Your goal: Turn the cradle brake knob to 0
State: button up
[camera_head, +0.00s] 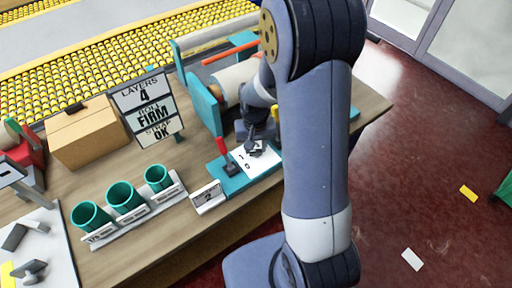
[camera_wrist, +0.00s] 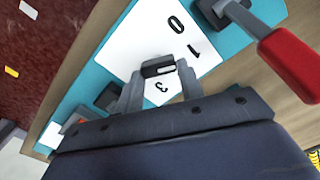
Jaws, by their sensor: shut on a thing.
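The cradle brake knob is a small dark block (camera_wrist: 158,67) on a white dial card (camera_wrist: 125,50), seen in the wrist view. My gripper (camera_wrist: 160,80) is shut on the knob, one finger on each side. The numerals 0, 1 and 3 show on the card; any numeral between 1 and 3 is hidden by a finger. A pale mark shows on the knob, but I cannot tell which numeral it points to. In the head view my gripper (camera_head: 256,145) is down at the dial card (camera_head: 247,164), on the teal base (camera_head: 232,184).
A red-handled lever (camera_head: 222,147) stands close beside the dial, also large in the wrist view (camera_wrist: 288,62). A small card reading 2 (camera_head: 208,197) is in front. Teal cups (camera_head: 125,195), a sign (camera_head: 149,105) and a cardboard box (camera_head: 88,135) stand to the left.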

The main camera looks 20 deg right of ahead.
jog(key=n+b, duration=0.1)
jog(key=n, duration=0.3)
jog(key=shift+a+n, duration=0.15)
jog(key=shift+n, duration=0.15)
jog(key=n+b, duration=0.1)
jog(key=n, duration=0.3)
jog(key=shift+a+n, duration=0.1)
jog(key=shift+n, duration=0.3)
jog(key=o, duration=1)
notch_tip(320, 180, up, 11)
jog(key=shift+f, duration=0.1)
